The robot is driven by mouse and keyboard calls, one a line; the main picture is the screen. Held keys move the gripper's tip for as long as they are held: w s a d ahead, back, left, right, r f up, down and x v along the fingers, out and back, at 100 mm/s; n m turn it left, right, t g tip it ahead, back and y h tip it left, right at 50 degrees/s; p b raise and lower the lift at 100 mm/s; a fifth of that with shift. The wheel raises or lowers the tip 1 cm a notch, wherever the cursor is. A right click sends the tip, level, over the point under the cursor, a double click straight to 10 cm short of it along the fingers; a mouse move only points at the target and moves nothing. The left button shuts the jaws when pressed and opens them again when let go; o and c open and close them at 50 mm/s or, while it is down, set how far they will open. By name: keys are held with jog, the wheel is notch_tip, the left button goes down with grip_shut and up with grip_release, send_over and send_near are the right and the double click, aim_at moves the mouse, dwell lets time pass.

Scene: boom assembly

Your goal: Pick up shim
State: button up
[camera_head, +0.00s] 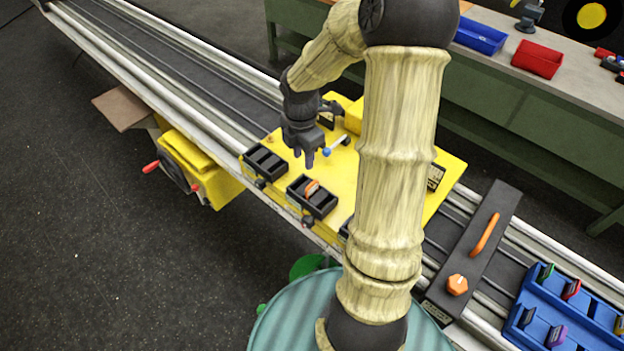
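My gripper (304,158) hangs from the wrist, pointing down over the yellow plate (394,173) on the rail. It is small and dark, and I cannot tell whether its fingers are apart. No part is clearly marked as the shim. An orange piece (312,188) sits in a black slotted holder (323,203) just below my gripper in the picture. Several coloured pieces stand in the blue tray at the lower right, among them a green one (545,273), a red one (571,289) and a purple one (556,336). My arm hides part of the plate.
Another black slotted holder (266,162) is on the plate's left. A white rod with a blue end (338,146) lies beside my gripper. A dark block with an orange handle (484,234) crosses the rail, left of the blue tray (536,287). Blue (481,36) and red (538,60) bins stand on the rear bench.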

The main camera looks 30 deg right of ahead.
jog(key=shift+w+d+r+n+p, duration=0.25)
jog(key=shift+d+r+n, duration=0.1)
jog(key=shift+d+n, duration=0.2)
jog(key=shift+w+d+r+n+p, duration=0.1)
jog(key=shift+w+d+r+n, duration=0.2)
jog(key=shift+d+n, duration=0.2)
jog(key=shift+a, duration=0.1)
jog(key=p, duration=0.2)
send_near(312, 183)
jog(key=f, duration=0.3)
jog(key=a+f, duration=0.1)
jog(key=f, duration=0.1)
jog(key=shift+f, duration=0.45)
jog(key=shift+d+f, duration=0.1)
jog(key=shift+s+d+f+p, duration=0.1)
jog(key=shift+d+f+p, duration=0.1)
jog(key=shift+f+p, duration=0.35)
jog(key=shift+d+f+p, duration=0.1)
jog(key=shift+f+p, duration=0.2)
jog(key=shift+f, duration=0.65)
jog(key=shift+d+f+p, duration=0.15)
jog(key=shift+f+p, duration=0.1)
jog(key=shift+f, duration=0.75)
